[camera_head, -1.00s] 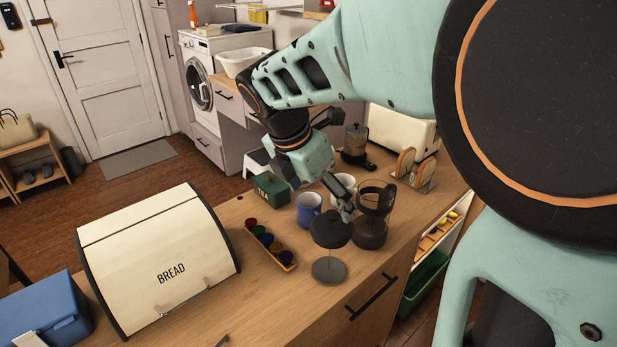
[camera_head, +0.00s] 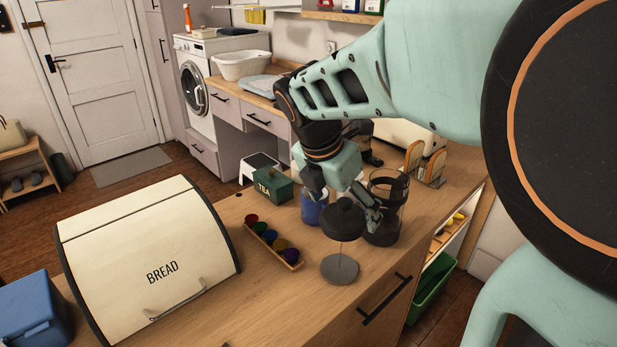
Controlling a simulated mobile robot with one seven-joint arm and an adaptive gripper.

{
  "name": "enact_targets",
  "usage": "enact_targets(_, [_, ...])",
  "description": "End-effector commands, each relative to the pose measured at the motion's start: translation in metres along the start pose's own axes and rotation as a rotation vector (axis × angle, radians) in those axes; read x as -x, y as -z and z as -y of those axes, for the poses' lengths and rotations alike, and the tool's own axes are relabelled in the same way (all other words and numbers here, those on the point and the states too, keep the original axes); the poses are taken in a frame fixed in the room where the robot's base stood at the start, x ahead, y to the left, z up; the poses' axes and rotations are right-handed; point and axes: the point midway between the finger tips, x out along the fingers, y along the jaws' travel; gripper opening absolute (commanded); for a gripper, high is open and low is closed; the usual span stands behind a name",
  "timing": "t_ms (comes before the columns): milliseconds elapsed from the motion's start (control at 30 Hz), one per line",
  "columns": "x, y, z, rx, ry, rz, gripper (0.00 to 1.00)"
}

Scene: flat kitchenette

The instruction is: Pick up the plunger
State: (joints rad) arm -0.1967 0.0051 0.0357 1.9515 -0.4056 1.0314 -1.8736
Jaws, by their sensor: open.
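The plunger (camera_head: 343,222) has a dark round lid with a knob, a thin rod and a grey disc at its foot. It stands upright on the wooden counter near the front edge. My gripper (camera_head: 345,205) is open and points down at the lid's knob. One finger shows to the left of the knob and one to the right. I cannot tell whether they touch the plunger. The glass press jug (camera_head: 398,196) with a dark base and handle stands just right of the lid, close to the right finger.
A blue mug (camera_head: 313,211) stands behind the plunger, partly hidden by my gripper. A tray of coloured capsules (camera_head: 290,262), a green tea box (camera_head: 274,186) and a bread box (camera_head: 150,255) are to the left. A toast rack (camera_head: 430,172) stands behind right.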

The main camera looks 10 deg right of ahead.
Motion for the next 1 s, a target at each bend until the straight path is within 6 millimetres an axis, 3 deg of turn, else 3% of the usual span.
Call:
enact_targets(100, [-0.0082, 0.0009, 0.0029, 0.000, 0.000, 0.000, 0.91])
enact_targets(400, [-0.0079, 0.0001, 0.0039, 0.001, 0.000, -0.001, 0.91])
enact_targets(833, [-0.0079, 0.0002, 0.0038, 0.001, 0.000, -0.001, 0.45])
enact_targets(1000, [-0.0078, 0.0001, 0.0037, 0.001, 0.000, 0.000, 0.43])
